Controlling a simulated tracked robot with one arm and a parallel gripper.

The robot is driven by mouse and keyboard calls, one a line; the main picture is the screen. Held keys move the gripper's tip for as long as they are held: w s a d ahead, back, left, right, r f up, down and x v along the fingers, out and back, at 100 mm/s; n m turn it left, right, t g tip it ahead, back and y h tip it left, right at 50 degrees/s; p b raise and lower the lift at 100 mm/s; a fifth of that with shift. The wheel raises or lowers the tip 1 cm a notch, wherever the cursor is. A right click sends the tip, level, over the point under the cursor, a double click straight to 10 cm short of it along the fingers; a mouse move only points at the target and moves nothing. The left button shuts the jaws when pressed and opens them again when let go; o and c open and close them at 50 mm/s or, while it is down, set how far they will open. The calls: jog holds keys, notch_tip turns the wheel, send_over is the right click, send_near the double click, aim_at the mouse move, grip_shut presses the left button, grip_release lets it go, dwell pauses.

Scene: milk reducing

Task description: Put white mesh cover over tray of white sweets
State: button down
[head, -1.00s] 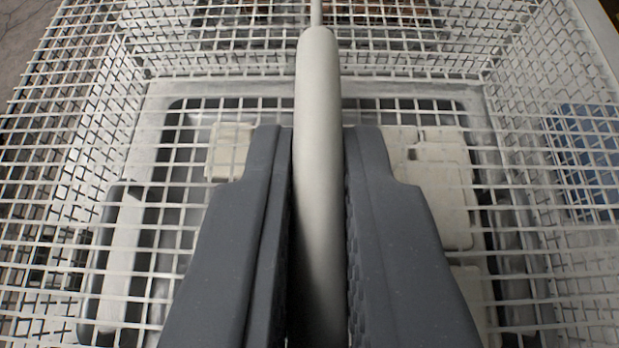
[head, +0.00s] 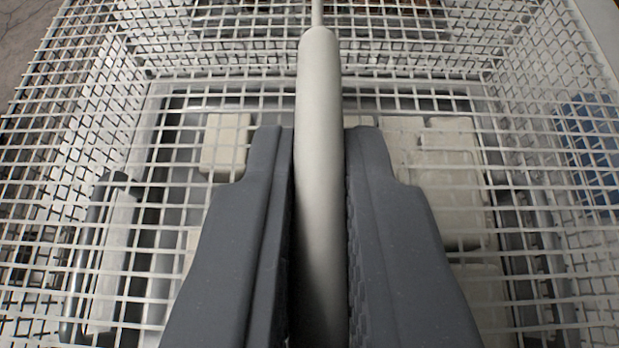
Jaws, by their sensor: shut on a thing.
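My gripper (head: 319,150) is shut on the pale rod-shaped handle (head: 318,80) of the white mesh cover (head: 90,150). The cover is a box of white wire mesh that fills most of the view, with its top just below my fingers and its side walls sloping outward. Through the mesh I see the metal tray (head: 180,120) with several white blocks of sweets (head: 226,140) in it. The tray lies beneath the cover and within its walls as seen from above. My fingers hide the tray's middle. I cannot tell whether the cover's lower rim touches the surface.
A blue object (head: 592,135) shows through the mesh at the right. Something reddish brown (head: 390,15) shows beyond the far wall. Grey floor or ground (head: 25,40) is at the upper left.

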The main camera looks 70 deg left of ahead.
jog(key=shift+f, duration=0.1)
dwell(0.3)
jog(key=c, duration=1.4)
grip_release()
